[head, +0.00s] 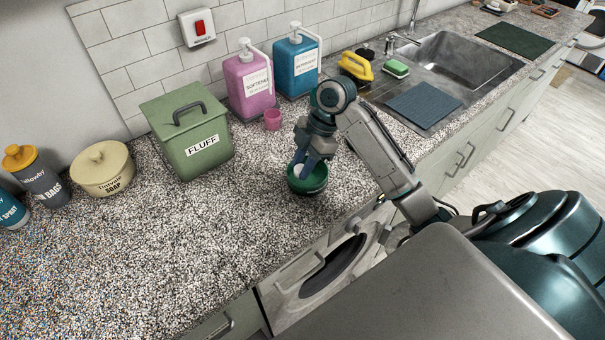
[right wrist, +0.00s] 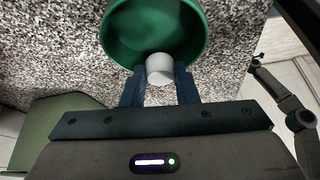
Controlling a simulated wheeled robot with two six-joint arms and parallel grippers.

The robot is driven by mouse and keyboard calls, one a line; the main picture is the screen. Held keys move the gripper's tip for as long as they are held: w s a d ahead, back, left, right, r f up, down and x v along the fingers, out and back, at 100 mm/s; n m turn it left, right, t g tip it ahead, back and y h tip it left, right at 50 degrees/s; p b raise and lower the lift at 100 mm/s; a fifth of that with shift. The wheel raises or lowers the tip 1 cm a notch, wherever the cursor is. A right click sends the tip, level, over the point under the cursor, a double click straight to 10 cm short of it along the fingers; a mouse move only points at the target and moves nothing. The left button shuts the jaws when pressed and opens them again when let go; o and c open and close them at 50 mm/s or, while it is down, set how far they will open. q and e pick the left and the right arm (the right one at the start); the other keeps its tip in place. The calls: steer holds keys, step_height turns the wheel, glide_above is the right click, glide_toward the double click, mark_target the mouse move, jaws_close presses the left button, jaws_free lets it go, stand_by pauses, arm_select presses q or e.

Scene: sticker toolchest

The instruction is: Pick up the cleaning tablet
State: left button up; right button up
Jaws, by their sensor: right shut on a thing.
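The cleaning tablet (right wrist: 160,69) is a small white cylinder between the blue fingers of my right gripper (right wrist: 160,88) in the right wrist view. The gripper is shut on it. A round green bowl (right wrist: 155,25) is right beyond the tablet in that view. In the head view my right gripper (head: 310,168) points down into the green bowl (head: 308,186) on the speckled counter, and a bit of the white tablet (head: 299,170) shows at the fingers. I cannot tell whether the tablet touches the bowl. My left gripper is not in view.
A green FLUFF bin (head: 187,150), a pink softener bottle (head: 248,85), a blue detergent bottle (head: 295,68) and a pink cup (head: 272,120) stand behind the bowl. A soap tub (head: 103,175) is at left. The sink (head: 455,62) is at right. The front-left counter is clear.

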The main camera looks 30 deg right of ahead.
steer(key=s+d+r+b, duration=0.1)
steer(key=s, duration=1.4)
steer(key=shift+s+d+r+b, duration=0.2)
steer(key=shift+s+d+b, duration=0.1)
steer(key=shift+s+d, duration=0.1)
